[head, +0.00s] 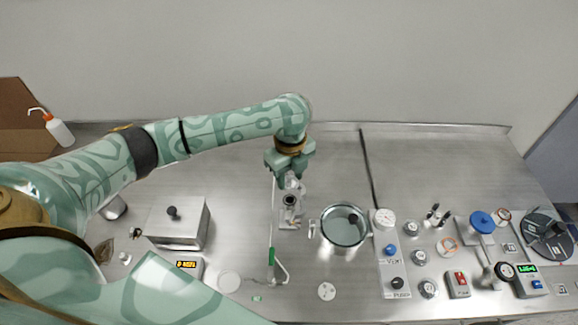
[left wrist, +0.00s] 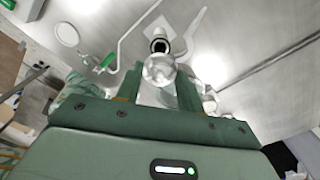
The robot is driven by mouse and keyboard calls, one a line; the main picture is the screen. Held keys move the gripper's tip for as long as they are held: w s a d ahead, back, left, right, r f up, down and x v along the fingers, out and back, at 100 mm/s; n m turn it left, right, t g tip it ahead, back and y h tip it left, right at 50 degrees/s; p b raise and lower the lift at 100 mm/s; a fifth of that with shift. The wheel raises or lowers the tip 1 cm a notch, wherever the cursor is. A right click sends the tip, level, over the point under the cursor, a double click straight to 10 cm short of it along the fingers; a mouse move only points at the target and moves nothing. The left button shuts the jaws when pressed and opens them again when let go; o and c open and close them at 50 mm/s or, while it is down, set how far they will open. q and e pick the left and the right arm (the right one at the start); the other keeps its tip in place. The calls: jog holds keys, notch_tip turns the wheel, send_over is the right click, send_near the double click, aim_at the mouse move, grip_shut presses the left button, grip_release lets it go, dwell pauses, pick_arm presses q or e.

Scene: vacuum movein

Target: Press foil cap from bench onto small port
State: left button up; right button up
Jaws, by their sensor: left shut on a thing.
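My left gripper (head: 287,184) comes in from the upper left and points down over the bench. In the left wrist view its two fingers (left wrist: 159,88) are shut on the foil cap (left wrist: 158,70), a crumpled silvery piece. The small port (head: 290,201) is a dark round opening with a pale rim, just below the gripper in the head view. In the left wrist view the port (left wrist: 160,44) lies just beyond the foil. I cannot tell whether foil and port touch. My right gripper is not in view.
A round glass-and-metal vessel (head: 344,228) stands right of the port, beside a white valve panel (head: 389,262). A bent tube with a green sleeve (head: 271,256) runs close on the left. A metal box (head: 180,224) stands further left. Gauges and fittings crowd the right bench.

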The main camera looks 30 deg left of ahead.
pick_arm(q)
jog(key=shift+f+m, duration=0.25)
jog(key=shift+m, duration=0.15)
jog(key=shift+f+b, duration=0.7)
jog(key=shift+b, duration=0.25)
notch_tip(320, 180, down, 4)
jog(key=b, duration=0.5)
jog(key=shift+r, duration=0.2)
jog(key=shift+f, duration=0.55)
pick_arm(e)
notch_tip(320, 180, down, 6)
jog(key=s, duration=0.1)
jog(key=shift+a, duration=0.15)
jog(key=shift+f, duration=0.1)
pick_arm(q)
jog(key=shift+p, duration=0.35)
jog(key=shift+p, duration=0.45)
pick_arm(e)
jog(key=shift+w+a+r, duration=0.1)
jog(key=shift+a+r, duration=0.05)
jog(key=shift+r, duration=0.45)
